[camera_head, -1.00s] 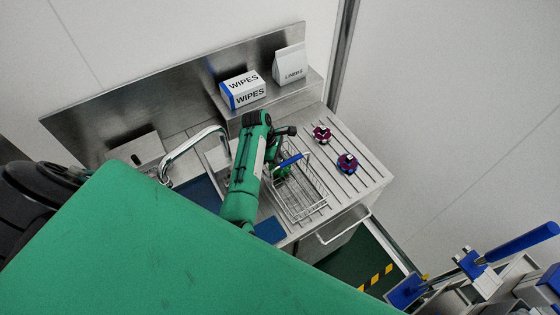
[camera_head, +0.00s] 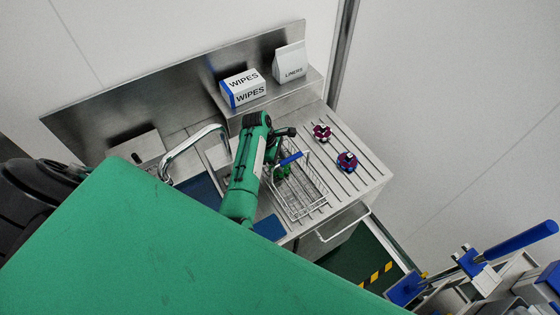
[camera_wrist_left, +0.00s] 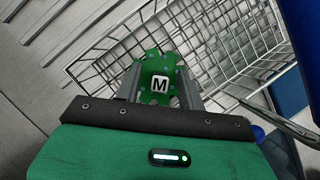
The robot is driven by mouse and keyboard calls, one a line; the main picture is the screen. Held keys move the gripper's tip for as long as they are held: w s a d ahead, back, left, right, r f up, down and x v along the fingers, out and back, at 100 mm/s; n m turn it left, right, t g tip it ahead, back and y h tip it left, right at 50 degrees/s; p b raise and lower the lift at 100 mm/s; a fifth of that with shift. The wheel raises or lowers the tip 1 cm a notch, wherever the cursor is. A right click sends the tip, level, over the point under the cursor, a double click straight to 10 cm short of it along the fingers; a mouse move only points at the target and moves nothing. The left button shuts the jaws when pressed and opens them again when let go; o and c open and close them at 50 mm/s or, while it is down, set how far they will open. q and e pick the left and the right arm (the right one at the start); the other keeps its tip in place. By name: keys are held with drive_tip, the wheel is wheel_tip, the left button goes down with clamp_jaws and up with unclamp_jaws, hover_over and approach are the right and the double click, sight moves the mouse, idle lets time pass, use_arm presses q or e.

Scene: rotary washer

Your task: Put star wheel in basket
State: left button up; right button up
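A green star wheel (camera_wrist_left: 159,78) with a white "M" label sits between the fingers of my left gripper (camera_wrist_left: 160,92) in the left wrist view. The fingers are closed against its two sides. The wire basket (camera_head: 319,205) stands on the steel counter, and the wheel and gripper are over or within its left part. How deep the wheel sits is hard to tell. In the head view my arm hides much of the wheel and gripper. Two purple patterned star wheels (camera_head: 322,132) (camera_head: 347,161) lie on the grooved drainboard. My right gripper is not in view.
A blue grip (camera_head: 290,159) crosses above the basket close to my gripper. A curved faucet (camera_head: 190,145) stands left of my arm. A wipes box (camera_head: 243,88) and a liners pack (camera_head: 290,62) stand on the back shelf. The drainboard right of the basket is mostly clear.

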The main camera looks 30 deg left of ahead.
use_arm(q)
drive_tip(key=b+v, duration=0.2)
drive_tip(key=v, duration=0.4)
drive_tip(key=shift+a+r, duration=0.25)
drive_tip(key=shift+r, duration=0.05)
drive_tip(key=shift+a+r, duration=0.1)
drive_tip(key=shift+r, duration=0.3)
